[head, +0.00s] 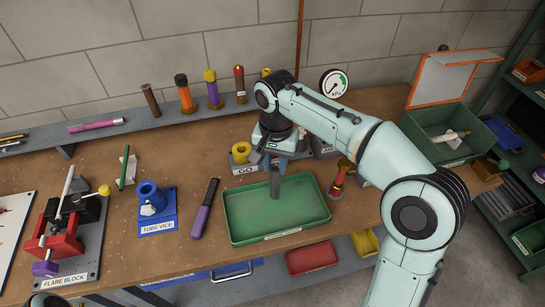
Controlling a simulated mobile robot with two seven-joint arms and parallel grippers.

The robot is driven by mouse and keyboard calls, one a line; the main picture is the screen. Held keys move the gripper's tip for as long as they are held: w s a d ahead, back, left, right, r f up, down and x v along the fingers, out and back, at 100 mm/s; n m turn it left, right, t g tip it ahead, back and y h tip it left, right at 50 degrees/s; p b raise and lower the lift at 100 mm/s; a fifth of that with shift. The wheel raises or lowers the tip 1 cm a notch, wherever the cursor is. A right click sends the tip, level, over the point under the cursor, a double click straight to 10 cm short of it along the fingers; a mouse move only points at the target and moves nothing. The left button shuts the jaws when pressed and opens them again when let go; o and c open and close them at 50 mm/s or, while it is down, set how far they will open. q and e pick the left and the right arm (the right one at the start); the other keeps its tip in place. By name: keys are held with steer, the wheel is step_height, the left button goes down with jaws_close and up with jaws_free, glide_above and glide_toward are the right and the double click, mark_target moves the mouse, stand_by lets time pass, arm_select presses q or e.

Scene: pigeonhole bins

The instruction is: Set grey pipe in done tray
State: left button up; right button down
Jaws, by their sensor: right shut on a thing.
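My right gripper (276,160) points down over the shallow green tray (236,236) on the bench. It is shut on the grey pipe (275,183), a short dull grey piece that hangs upright below the fingers. The pipe's lower end shows against the tray floor, towards the back of the tray. I cannot tell whether it touches the floor. The tray has a label on its front edge, too small to read, and looks otherwise empty. My left gripper is not in view.
A purple-handled tool (205,208) lies left of the tray, beside the blue tube vice (157,214). A yellow ring piece (241,152) stands behind the tray, and a red and brass piece (340,180) stands to its right. A green bin (440,128) with an open lid is at the right.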

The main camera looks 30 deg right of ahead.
mark_target(275, 181)
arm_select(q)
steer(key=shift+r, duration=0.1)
arm_select(e)
steer(key=shift+s, duration=0.1)
step_height(275, 181, down, 6)
steer(key=shift+r+b, duration=0.25)
steer(key=shift+b, duration=0.95)
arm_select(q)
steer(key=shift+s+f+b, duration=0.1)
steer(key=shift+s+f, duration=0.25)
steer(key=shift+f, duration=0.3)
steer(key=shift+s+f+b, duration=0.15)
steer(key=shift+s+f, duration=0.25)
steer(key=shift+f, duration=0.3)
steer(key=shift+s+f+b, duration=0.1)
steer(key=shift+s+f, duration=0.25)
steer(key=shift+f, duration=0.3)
arm_select(e)
steer(key=shift+f, duration=0.75)
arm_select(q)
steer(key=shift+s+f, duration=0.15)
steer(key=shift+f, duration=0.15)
arm_select(e)
steer(key=shift+f, duration=0.55)
jaws_free()
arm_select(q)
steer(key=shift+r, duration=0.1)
arm_select(e)
steer(key=shift+r, duration=0.1)
